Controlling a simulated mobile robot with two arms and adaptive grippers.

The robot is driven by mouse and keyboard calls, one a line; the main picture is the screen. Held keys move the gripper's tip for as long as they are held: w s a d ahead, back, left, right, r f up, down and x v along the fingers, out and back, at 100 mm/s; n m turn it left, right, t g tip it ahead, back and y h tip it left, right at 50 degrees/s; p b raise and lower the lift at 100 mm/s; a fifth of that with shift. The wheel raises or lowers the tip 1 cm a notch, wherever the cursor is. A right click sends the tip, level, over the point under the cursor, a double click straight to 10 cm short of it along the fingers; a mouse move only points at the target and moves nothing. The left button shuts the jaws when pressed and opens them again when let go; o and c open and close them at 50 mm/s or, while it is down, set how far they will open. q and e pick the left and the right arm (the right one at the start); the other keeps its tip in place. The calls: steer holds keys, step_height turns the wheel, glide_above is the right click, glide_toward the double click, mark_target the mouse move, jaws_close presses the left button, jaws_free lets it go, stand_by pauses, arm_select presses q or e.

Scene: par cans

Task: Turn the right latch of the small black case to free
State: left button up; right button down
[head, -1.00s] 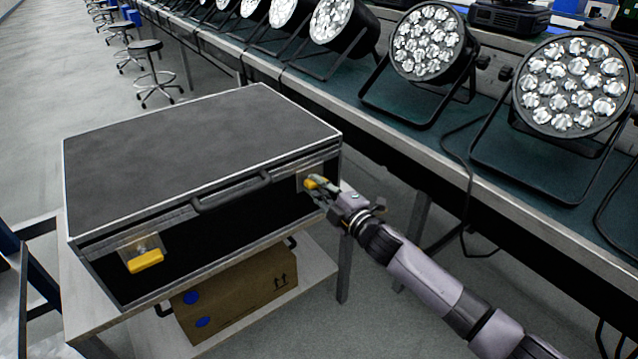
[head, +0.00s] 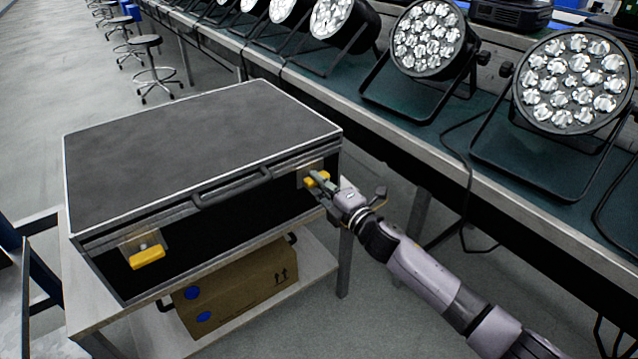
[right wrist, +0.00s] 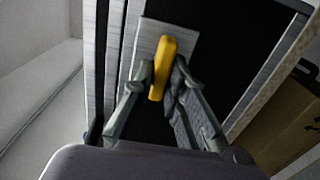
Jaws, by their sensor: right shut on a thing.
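The small black case (head: 195,148) lies closed on a light table, with a black handle (head: 230,190) on its front. Its right latch (head: 313,180) has a yellow tab on a metal plate. In the right wrist view the yellow tab (right wrist: 163,66) stands slightly tilted between my fingers. My right gripper (head: 324,184) is shut on this tab; its fingertips also show in the right wrist view (right wrist: 162,84). The left latch (head: 147,257) has a yellow tab lying nearly level, slightly tilted. My left gripper is not in view.
A cardboard box (head: 235,285) sits on the shelf under the case. A long bench (head: 420,160) with several par cans (head: 572,82) runs along the right and back. Stools (head: 150,65) stand at the back left; grey floor is open at left.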

steer(key=shift+f, duration=0.1)
steer(key=c, duration=1.6)
jaws_free()
steer(key=v, duration=1.2)
